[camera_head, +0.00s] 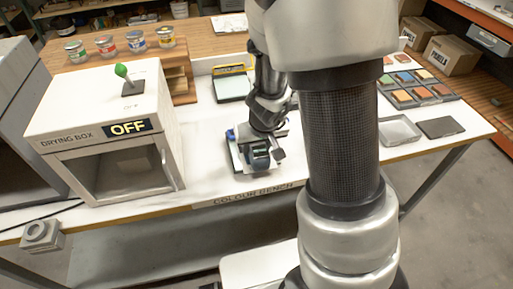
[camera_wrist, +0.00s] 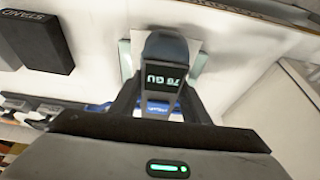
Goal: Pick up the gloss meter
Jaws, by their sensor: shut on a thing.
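The gloss meter (camera_wrist: 166,65) is a dark grey device with a lit display reading "78 GU", upside down in the wrist view. In the head view the gloss meter (camera_head: 261,160) is small and partly covered by my wrist. My gripper (camera_wrist: 160,103) is shut on it, one finger on each side of its body; in the head view my gripper (camera_head: 264,145) is at the bench's front edge.
The drying box (camera_head: 108,150), marked OFF, stands left of my gripper on the white bench. A dark block (camera_wrist: 38,40) shows in the wrist view.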

